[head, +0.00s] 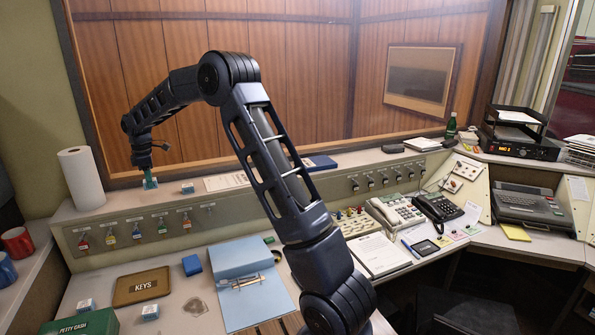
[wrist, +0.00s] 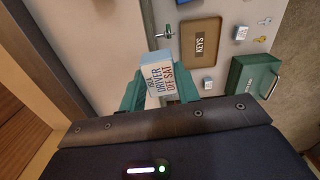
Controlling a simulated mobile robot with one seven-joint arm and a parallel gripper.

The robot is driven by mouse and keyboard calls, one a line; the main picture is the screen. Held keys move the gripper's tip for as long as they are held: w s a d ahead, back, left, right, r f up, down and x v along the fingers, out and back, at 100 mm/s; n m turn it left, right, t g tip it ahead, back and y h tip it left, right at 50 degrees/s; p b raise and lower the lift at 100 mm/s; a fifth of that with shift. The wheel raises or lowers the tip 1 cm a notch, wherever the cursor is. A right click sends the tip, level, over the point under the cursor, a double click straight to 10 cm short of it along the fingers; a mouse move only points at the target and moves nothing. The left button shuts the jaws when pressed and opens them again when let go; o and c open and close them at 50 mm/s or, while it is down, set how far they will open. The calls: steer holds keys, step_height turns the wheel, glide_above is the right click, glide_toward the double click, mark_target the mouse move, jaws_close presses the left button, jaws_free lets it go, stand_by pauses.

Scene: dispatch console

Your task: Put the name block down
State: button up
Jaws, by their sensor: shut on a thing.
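My gripper (head: 150,183) is at the far end of my outstretched arm, low over the raised back ledge (head: 110,206) at the left. In the wrist view its teal fingers (wrist: 161,92) are shut on the name block (wrist: 157,78). The block is white and blue, with lettering that seems to read "DRIVER OFF SAT". In the head view the held block is too small and covered to make out. I cannot tell whether its underside touches the ledge.
Another small block (head: 187,188) stands on the ledge just right of my gripper. A paper roll (head: 82,178) stands to the left. Keys hang on the ledge's front. Below are two more blocks, a KEYS tray (head: 142,287) and a green PETTY CASH box (head: 88,324).

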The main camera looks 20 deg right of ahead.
steer(key=w+d+r+m, duration=0.1)
steer(key=w+r, duration=1.1)
steer(key=w, duration=0.1)
steer(key=f, duration=2)
steer(key=shift+s, duration=0.2)
steer(key=shift+f, duration=0.15)
steer(key=o, duration=1)
steer(key=shift+c, duration=0.2)
